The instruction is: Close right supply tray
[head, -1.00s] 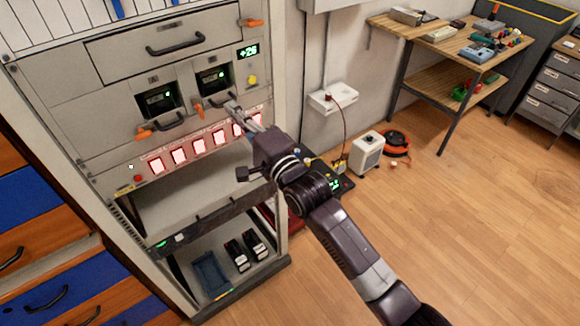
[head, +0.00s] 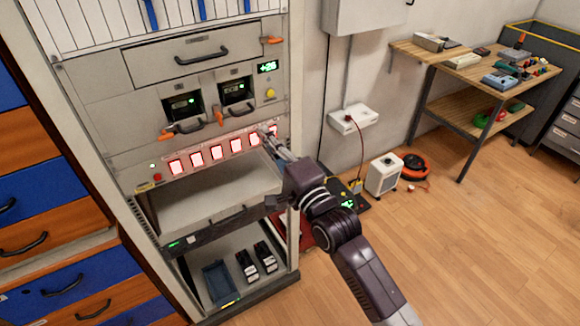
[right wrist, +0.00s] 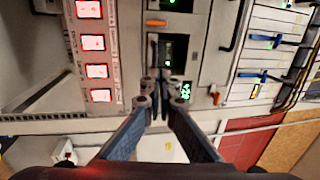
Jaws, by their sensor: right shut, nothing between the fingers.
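The right supply tray (head: 237,92) is the right of two dark bays with green displays in the grey rack. Its black handle runs along its lower edge. The tray looks about level with the panel, but I cannot tell if it is fully flush. It also shows in the right wrist view (right wrist: 174,50), turned sideways. My right gripper (head: 266,133) is shut and empty, at the right end of the red-lit row, below and right of the tray, apart from its handle. Its fingertips (right wrist: 163,97) show in the right wrist view. My left gripper is out of view.
The left supply tray (head: 183,107) is beside it. Orange latches (head: 219,117) stick out by the trays. A wide shelf or drawer (head: 205,212) juts out below the lit switches (head: 215,153).

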